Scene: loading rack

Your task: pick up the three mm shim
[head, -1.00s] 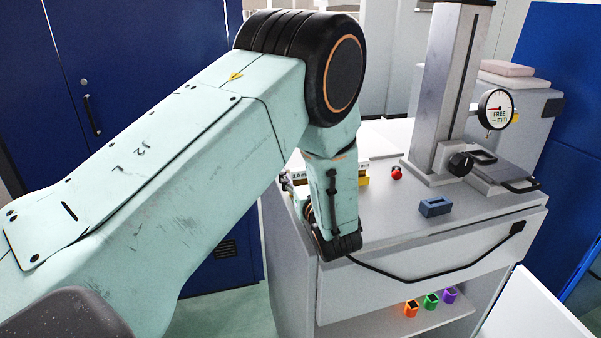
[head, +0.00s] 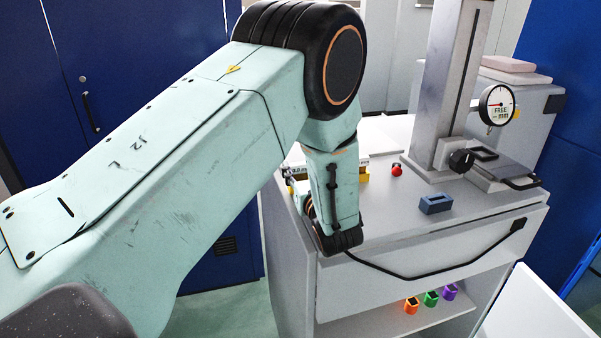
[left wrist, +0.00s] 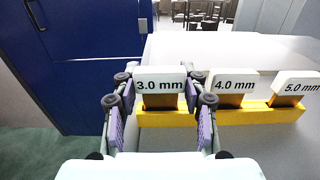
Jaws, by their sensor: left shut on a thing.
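The three mm shim (left wrist: 160,101) has a brown body under a white tag (left wrist: 160,85) reading 3.0 mm. It stands upright at the left part of a yellow rack (left wrist: 255,117) in the left wrist view; I cannot tell whether its foot has cleared the slot. My left gripper (left wrist: 158,97) has a purple-padded finger on each side of this shim and is shut on it. In the head view my left arm hides most of the gripper and rack; a bit of yellow rack (head: 364,178) shows. My right gripper is in neither view.
Shims tagged 4.0 mm (left wrist: 235,87) and 5.0 mm (left wrist: 298,88) stand to the right. On the bench are a red-knobbed piece (head: 397,170), a blue block (head: 436,204) and a dial gauge (head: 497,106) on a column. Coloured holders (head: 431,299) sit on the shelf below.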

